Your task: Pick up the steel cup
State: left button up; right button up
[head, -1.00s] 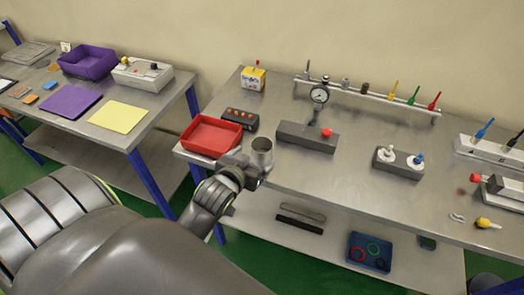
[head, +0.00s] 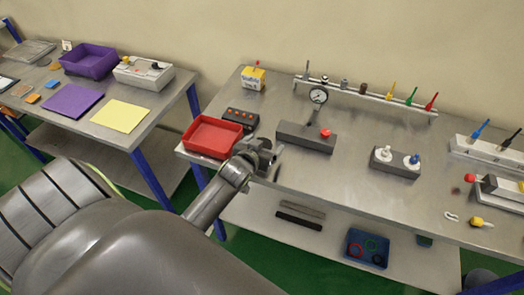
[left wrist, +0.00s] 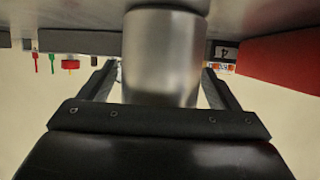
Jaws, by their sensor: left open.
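The steel cup (left wrist: 165,55) is a plain grey cylinder and fills the middle of the left wrist view, which looks upside down. It stands between the two fingers of my left gripper (left wrist: 160,78), which are open, one on each side. I cannot tell whether either finger touches it. In the head view my left gripper (head: 266,152) is at the front edge of the right table, just right of the red tray, and hides most of the cup. My right gripper is not in view.
The red tray (head: 188,147) is close left of my left gripper, with a dark button box (head: 241,118) behind it. A grey block with a red knob (head: 306,137) and gauge (head: 319,95) is to the right. Bare tabletop (head: 330,175) lies right of the gripper.

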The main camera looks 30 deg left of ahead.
pick_arm(q)
jog(key=shift+w, duration=0.15)
jog(key=shift+c, duration=0.3)
jog(key=c, duration=1)
jog(key=shift+c, duration=0.2)
